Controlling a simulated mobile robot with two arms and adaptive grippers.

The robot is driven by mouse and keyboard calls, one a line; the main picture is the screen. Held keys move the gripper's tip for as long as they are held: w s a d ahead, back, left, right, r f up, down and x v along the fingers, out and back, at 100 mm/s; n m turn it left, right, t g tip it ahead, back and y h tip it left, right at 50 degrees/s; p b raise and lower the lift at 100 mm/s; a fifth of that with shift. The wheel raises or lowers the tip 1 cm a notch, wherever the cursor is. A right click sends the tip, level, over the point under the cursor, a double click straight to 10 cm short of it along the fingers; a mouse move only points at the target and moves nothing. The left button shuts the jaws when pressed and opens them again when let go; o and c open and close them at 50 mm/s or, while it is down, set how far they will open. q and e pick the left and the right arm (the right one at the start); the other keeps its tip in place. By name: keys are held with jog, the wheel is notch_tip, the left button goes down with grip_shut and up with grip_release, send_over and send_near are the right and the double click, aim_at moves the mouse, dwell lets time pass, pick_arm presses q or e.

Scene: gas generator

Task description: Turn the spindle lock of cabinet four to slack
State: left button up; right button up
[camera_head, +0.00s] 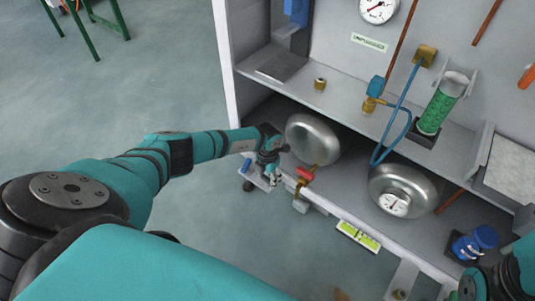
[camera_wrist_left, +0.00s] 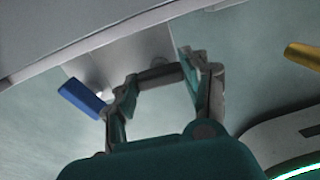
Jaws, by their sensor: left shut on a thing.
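My left gripper (camera_head: 271,172) is at the lower left front corner of the cabinet, above a small grey bracket (camera_head: 259,181). In the left wrist view its fingers (camera_wrist_left: 160,84) stand apart, with a dark grey piece between them. I take this piece to be the spindle lock, though its shape and setting are hard to read. A blue tab (camera_wrist_left: 82,97) sticks out beside the left finger; it also shows in the head view (camera_head: 247,165). Part of my right arm (camera_head: 500,280) shows at the lower right; its fingertips are not in view.
A brass valve with a red handle (camera_head: 305,174) sits just right of my left gripper. Two silver vessels (camera_head: 313,138) (camera_head: 408,182) lie under the cabinet shelf (camera_head: 340,104). A yellow-green label (camera_head: 358,236) is on the front edge.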

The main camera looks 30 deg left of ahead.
aim_at(267, 178)
pick_arm(q)
jog(key=shift+n, duration=0.4)
jog(key=o, duration=0.9)
notch_tip(267, 178, up, 12)
dwell(0.5)
